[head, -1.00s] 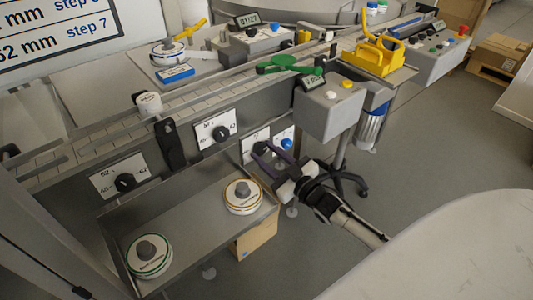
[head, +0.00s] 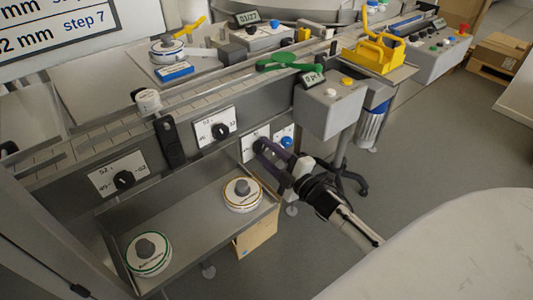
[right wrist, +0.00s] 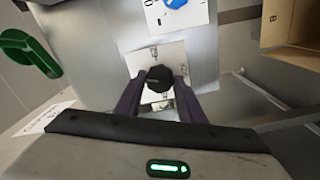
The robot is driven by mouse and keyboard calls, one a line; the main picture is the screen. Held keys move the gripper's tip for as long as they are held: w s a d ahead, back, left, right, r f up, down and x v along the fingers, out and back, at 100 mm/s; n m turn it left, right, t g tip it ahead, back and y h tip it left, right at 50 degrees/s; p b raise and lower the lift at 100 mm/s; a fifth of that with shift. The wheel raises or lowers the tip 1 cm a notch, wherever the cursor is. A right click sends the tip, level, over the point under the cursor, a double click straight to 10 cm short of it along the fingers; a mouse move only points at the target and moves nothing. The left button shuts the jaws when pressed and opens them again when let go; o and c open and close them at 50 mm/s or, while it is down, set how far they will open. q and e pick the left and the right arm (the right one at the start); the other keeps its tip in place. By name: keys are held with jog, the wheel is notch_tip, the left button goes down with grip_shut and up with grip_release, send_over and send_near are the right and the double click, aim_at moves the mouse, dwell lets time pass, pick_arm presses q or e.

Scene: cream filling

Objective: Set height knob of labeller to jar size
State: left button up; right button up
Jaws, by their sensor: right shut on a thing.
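Several black knobs on white scale plates line the front of the conveyor. My right gripper (head: 267,149) is at the third plate from the left (head: 249,147), below the grey control box. In the right wrist view its two purple fingers (right wrist: 158,92) stand on both sides of a black knob (right wrist: 159,78) and are shut on it. The plate's numbers are too small to read surely. Two other black knobs, a middle one (head: 220,131) and a left one (head: 123,180), are free. My left gripper is not in view. Which plate sets the labeller height cannot be told.
A blue knob (head: 286,142) sits on a plate just right of the held knob. The grey control box (head: 330,103) hangs close above. A metal tray (head: 190,216) with two round labelled reels is below left. Open floor lies to the right.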

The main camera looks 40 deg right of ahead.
jog(key=n, duration=0.3)
jog(key=shift+f+b, duration=0.1)
jog(key=shift+b, duration=0.3)
jog(key=shift+a+n, duration=0.1)
jog(key=shift+n, duration=0.4)
jog(key=o, duration=1)
jog(key=shift+o, duration=0.2)
jog(key=s, duration=1)
jog(key=shift+s+d, duration=0.15)
jog(key=shift+d, duration=0.3)
